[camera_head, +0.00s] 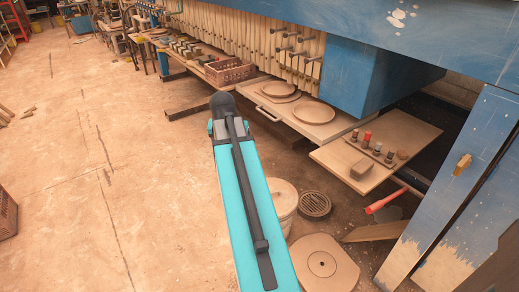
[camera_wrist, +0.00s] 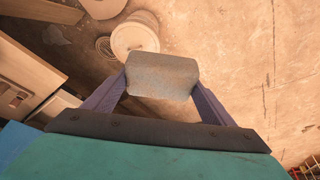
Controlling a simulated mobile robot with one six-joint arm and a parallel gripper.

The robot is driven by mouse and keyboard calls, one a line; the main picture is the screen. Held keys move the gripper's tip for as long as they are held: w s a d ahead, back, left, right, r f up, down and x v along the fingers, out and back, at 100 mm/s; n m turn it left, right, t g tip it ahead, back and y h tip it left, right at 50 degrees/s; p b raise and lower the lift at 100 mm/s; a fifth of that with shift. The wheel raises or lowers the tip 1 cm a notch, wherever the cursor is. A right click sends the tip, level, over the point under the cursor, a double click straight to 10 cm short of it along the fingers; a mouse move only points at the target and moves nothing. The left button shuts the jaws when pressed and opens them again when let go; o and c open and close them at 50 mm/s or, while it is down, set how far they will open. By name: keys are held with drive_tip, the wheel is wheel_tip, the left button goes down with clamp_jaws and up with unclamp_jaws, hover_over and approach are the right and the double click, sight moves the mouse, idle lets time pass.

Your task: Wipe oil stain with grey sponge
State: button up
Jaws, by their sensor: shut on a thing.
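In the wrist view a grey block-shaped sponge (camera_wrist: 162,75) is held between the two purple fingers of my gripper (camera_wrist: 163,88). The gripper is shut on it, and the sponge is up in the air above the floor. In the head view my teal arm hides the gripper and the sponge. I cannot make out an oil stain with certainty. A dark round patch (camera_head: 388,213) shows on the floor near the red-handled tool, but I cannot tell what it is.
A drawer board (camera_head: 312,113) bears round plates. A lower wooden board (camera_head: 342,153) holds several small bottles and a brownish block (camera_head: 361,168). A bucket (camera_head: 283,199), a floor grate (camera_head: 315,204) and a red-handled tool (camera_head: 386,201) are near the arm. The left floor is mostly clear.

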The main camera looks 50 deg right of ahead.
drive_tip(key=w+a+r+n+y, duration=0.1)
drive_tip(key=w+a+r+n, duration=0.1)
drive_tip(key=a, duration=1.1)
drive_tip(key=w+a+r+n+t+y, duration=0.1)
drive_tip(key=w+a+r+n, duration=0.2)
drive_tip(key=a, duration=1.1)
drive_tip(key=w+a+r+n+t+y, duration=0.1)
drive_tip(key=w+a+n, duration=0.5)
drive_tip(key=a, duration=0.8)
drive_tip(key=shift+r, duration=0.7)
drive_tip(key=shift+s, duration=0.15)
